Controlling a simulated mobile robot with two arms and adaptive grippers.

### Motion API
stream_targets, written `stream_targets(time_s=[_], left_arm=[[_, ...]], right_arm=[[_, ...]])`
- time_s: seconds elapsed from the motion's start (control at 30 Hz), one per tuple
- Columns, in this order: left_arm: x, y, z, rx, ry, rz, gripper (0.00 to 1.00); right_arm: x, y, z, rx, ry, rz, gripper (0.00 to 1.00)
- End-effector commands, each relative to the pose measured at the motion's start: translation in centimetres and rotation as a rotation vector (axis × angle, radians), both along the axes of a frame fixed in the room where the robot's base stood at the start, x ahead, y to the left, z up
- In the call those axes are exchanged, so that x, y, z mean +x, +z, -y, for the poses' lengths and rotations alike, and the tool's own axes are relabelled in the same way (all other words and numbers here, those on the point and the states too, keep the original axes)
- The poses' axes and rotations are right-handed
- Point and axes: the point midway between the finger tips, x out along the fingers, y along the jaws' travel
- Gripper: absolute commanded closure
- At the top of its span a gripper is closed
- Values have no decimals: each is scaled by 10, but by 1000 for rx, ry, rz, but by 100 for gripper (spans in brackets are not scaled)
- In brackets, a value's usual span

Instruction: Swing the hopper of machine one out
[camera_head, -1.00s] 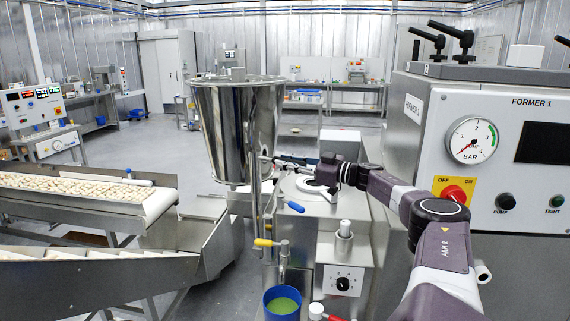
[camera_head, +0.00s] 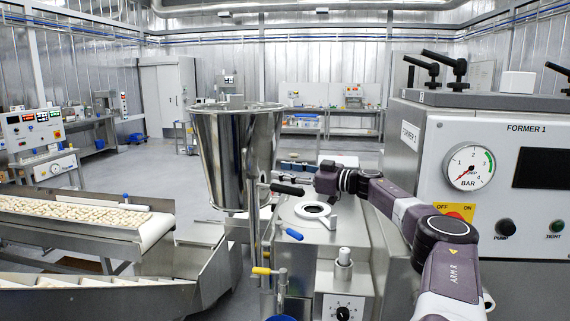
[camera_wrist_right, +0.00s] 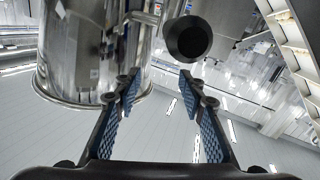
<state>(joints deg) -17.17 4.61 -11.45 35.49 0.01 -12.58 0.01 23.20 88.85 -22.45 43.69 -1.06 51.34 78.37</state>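The hopper (camera_head: 228,165) of machine one is a shiny steel cone to the left of the machine's deck (camera_head: 350,228). The round opening (camera_head: 312,210) in that deck is uncovered. A black handle (camera_head: 287,190) sticks out to the right from the hopper's upright post. My right gripper hangs just right of and above the handle in the head view; its fingers are hidden there. In the right wrist view, my right gripper (camera_wrist_right: 160,82) is open and empty. The handle's round end (camera_wrist_right: 188,38) shows beyond its fingertips, and the hopper (camera_wrist_right: 75,50) is at upper left. My left gripper is not in view.
The FORMER 1 panel (camera_head: 495,190) with its gauge stands at the right, close to my right arm. A conveyor with filled pasta (camera_head: 75,213) lies at the left. Open floor lies behind the hopper.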

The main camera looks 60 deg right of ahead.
Motion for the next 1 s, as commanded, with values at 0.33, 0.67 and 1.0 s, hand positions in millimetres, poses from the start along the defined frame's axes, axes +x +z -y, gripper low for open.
stream_targets(time_s=[0.33,0.67,1.0], left_arm=[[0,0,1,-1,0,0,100],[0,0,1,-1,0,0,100],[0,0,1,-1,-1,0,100]], right_arm=[[1,36,0,2,1,2,63],[1,40,0,3,0,-2,63],[1,40,0,3,0,-2,63]])
